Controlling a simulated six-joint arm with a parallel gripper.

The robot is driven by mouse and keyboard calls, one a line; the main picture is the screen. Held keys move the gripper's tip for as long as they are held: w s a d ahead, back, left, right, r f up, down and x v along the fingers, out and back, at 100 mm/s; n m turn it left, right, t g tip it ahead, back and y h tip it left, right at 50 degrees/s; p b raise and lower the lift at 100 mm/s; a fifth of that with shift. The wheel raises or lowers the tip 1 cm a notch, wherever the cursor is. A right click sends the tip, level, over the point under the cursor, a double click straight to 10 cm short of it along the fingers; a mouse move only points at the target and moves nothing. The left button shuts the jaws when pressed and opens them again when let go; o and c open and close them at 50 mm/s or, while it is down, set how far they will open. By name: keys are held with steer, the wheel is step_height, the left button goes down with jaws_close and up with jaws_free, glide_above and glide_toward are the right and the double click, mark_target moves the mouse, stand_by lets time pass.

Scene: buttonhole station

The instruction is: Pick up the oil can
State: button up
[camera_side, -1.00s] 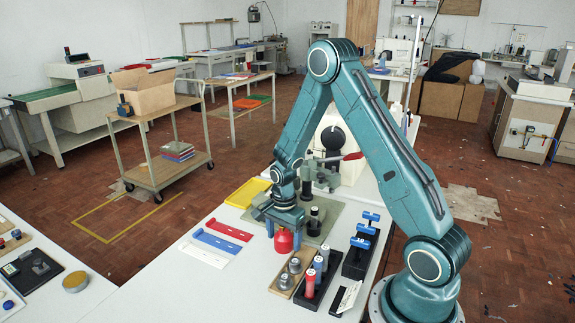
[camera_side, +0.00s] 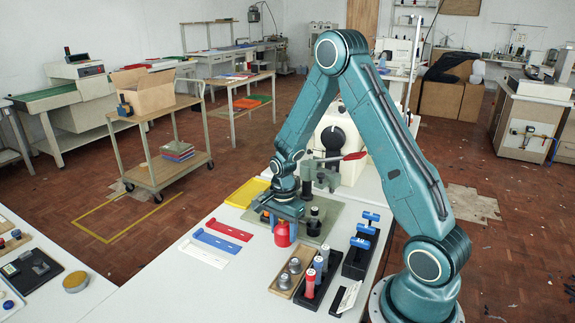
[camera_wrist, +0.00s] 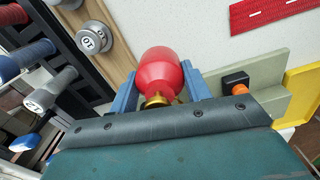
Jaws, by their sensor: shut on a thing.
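The oil can (camera_side: 282,235) is a small red rounded can, seen below my gripper (camera_side: 281,222) in the side view. In the wrist view the red oil can (camera_wrist: 161,72) has a brass-coloured collar. It sits between the two blue fingers of my gripper (camera_wrist: 160,80), which are shut on it. The can appears slightly above the white table, though the gap is hard to judge. Its top is partly hidden by my gripper.
A wooden tray with grey knobs (camera_side: 295,265) and a black tray with capped handles (camera_side: 318,263) stand close in front. Red (camera_side: 229,229), blue (camera_side: 217,241) and white (camera_side: 203,253) strips lie left. A yellow tray (camera_side: 246,192) is behind.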

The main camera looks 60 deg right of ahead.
step_height(320, 180, up, 18)
steer(key=shift+f, duration=0.15)
stand_by(0.3)
steer(key=shift+w, duration=0.15)
stand_by(0.5)
steer(key=w+d, duration=0.2)
steer(key=w, duration=1)
steer(key=w+d, duration=0.3)
steer(key=w, duration=1)
steer(key=shift+w+d, duration=0.1)
step_height(320, 180, down, 20)
steer(key=shift+r, duration=0.15)
stand_by(0.9)
